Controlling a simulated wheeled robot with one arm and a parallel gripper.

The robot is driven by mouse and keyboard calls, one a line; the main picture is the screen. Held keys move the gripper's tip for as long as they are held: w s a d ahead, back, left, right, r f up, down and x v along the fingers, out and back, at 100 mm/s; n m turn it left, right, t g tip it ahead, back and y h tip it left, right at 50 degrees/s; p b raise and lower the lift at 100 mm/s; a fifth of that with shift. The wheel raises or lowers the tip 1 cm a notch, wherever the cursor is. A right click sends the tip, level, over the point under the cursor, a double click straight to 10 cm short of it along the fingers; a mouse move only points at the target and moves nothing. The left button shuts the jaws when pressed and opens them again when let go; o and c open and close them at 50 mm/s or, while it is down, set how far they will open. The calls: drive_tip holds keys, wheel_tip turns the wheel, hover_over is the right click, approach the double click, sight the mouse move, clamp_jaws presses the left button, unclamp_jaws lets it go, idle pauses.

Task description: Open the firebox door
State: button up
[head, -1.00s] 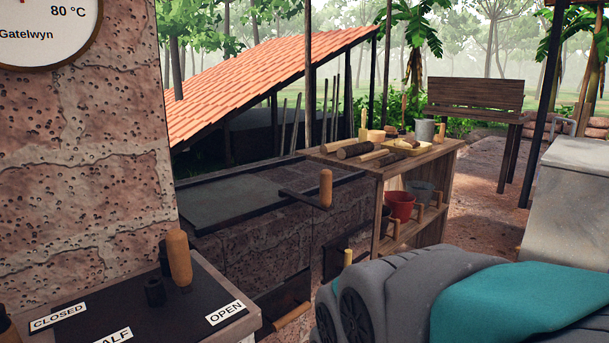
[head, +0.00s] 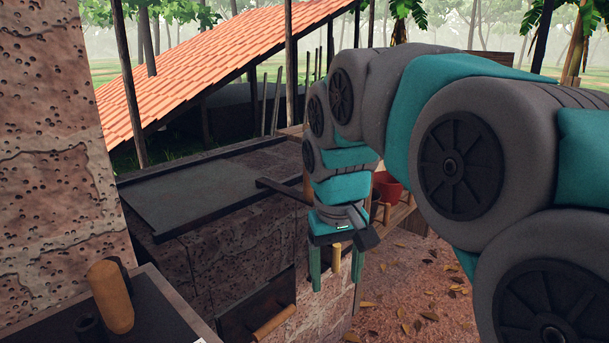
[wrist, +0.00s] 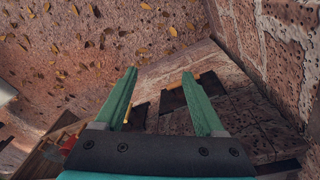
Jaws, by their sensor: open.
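A dark door panel (head: 250,312) is set low in the side of the brick stove, with a wooden handle (head: 273,322) across it. I cannot tell for sure whether this is the firebox door. A second dark panel shows in the wrist view (wrist: 138,112), left of another dark panel with a wooden handle (wrist: 198,77). A pale upright handle (head: 337,258) shows between my fingers in the head view. My gripper (head: 336,275) is open and empty, pointing down beside the stove wall, right of the low door. Its fingers also show in the wrist view (wrist: 159,74), apart from the panels.
The stove top (head: 200,190) has a dark plate and a metal bar near its corner. A wooden handle (head: 111,296) stands on the counter at the lower left. A red pot (head: 387,186) sits on a shelf behind my arm. The leafy ground (head: 410,290) is clear.

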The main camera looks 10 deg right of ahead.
drive_tip(key=w+r+m+t, duration=0.2)
drive_tip(key=w+r+t, duration=0.2)
drive_tip(key=w+r, duration=1.3)
drive_tip(key=shift+w+r+b+x, duration=0.15)
drive_tip(key=shift+b+x, duration=0.45)
drive_tip(key=shift+x, duration=1.1)
drive_tip(key=shift+w+b+x, duration=0.15)
drive_tip(key=shift+b+x, duration=0.4)
drive_tip(key=shift+x, duration=1.1)
drive_tip(key=shift+w+r+b+x, duration=0.15)
drive_tip(key=shift+b+x, duration=0.45)
drive_tip(key=shift+x, duration=1.1)
drive_tip(key=shift+f, duration=0.1)
clamp_jaws()
